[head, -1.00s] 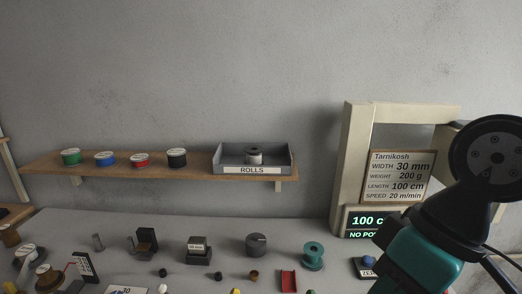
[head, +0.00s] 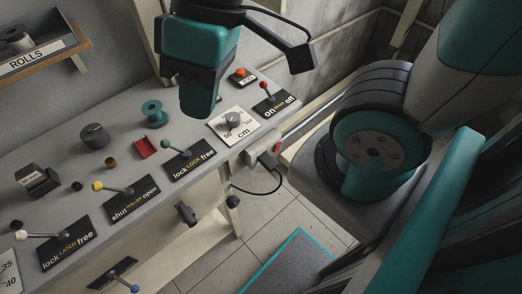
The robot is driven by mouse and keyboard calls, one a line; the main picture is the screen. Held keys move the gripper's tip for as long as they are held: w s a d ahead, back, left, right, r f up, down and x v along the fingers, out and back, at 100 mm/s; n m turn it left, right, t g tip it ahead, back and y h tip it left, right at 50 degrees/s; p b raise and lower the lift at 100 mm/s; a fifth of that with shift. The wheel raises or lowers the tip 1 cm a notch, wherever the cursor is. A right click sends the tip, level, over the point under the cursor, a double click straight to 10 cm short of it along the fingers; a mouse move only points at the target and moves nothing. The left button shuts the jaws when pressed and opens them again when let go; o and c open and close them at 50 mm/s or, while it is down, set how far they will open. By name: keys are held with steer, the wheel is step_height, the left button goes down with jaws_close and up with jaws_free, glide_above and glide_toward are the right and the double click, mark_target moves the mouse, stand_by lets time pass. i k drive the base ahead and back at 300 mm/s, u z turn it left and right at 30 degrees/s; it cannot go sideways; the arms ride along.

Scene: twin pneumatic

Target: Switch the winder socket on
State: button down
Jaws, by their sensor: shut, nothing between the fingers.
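A pale socket (head: 254,152) sits on the front edge of the bench, below the dial plate. My gripper (head: 198,112) is teal and dark, shut and empty. It points down above the bench, to the upper left of the socket and apart from it in the picture.
A dial plate (head: 233,126), teal spool (head: 154,114) and red part (head: 145,148) are close by. Tiled floor (head: 275,224) lies open in front.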

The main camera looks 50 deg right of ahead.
mark_target(276, 148)
steer(key=z, duration=0.45)
steer(key=k, duration=0.65)
steer(key=z, duration=1.1)
steer(key=k, duration=0.75)
steer(key=z, duration=0.1)
steer(key=i, duration=0.65)
steer(key=u, duration=0.4)
